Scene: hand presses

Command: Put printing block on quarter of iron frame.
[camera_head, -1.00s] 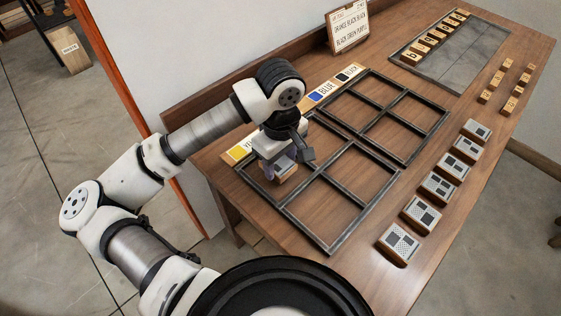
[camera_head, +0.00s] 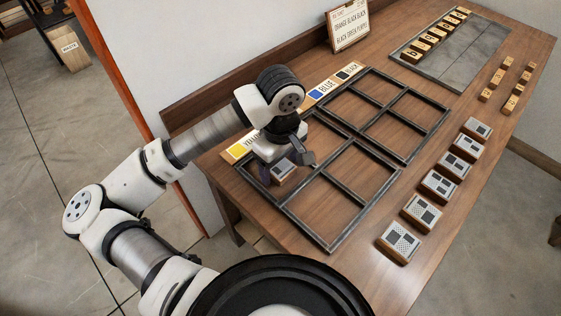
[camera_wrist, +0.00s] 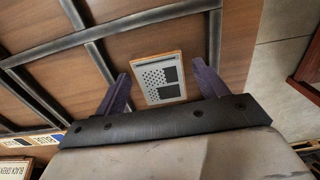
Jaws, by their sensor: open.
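A printing block (camera_head: 284,171) with a wooden body and a grey patterned top lies in one quarter of the near iron frame (camera_head: 339,242), the quarter by the yellow label. It also shows in the wrist view (camera_wrist: 162,79), lying flat on the wood inside the bars. My gripper (camera_head: 280,178) is just above that quarter. In the wrist view, its two purple fingers (camera_wrist: 164,84) stand wide apart, one on each side of the block, with gaps to it.
A second iron frame (camera_head: 428,136) lies beyond the near one. Several patterned blocks (camera_head: 438,186) stand in a row along the right edge. A grey tray (camera_head: 455,65) with letter blocks, small wooden blocks (camera_head: 509,104) and a sign card (camera_head: 348,26) are farther back. The other frame quarters are empty.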

